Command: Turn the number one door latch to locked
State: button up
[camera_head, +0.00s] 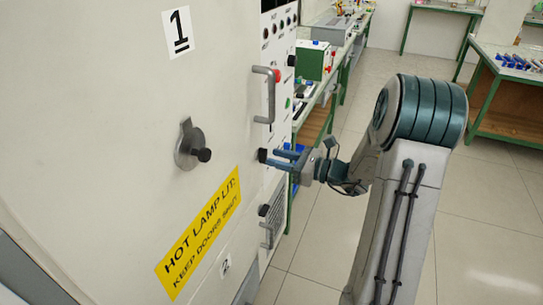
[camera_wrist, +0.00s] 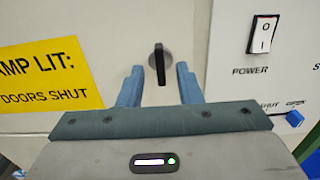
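A black turn latch (camera_head: 262,155) sits near the right edge of the door marked 1 (camera_head: 215,75), below its grey pull handle (camera_head: 271,95). In the wrist view the latch (camera_wrist: 159,62) has an upright bar on a round base. My gripper (camera_head: 282,160) is open and points at it. In the wrist view the latch shows between the two blue fingertips (camera_wrist: 159,72), slightly beyond them. I see no contact. Any lock markings are not readable.
A grey disc with a black knob (camera_head: 190,150) is left on the door, above the yellow warning label (camera_head: 200,232). A second door marked 2 (camera_head: 225,266) is below.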

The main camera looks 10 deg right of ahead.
aim_at(262, 156)
jog(key=shift+x, duration=1.2)
grip_shut()
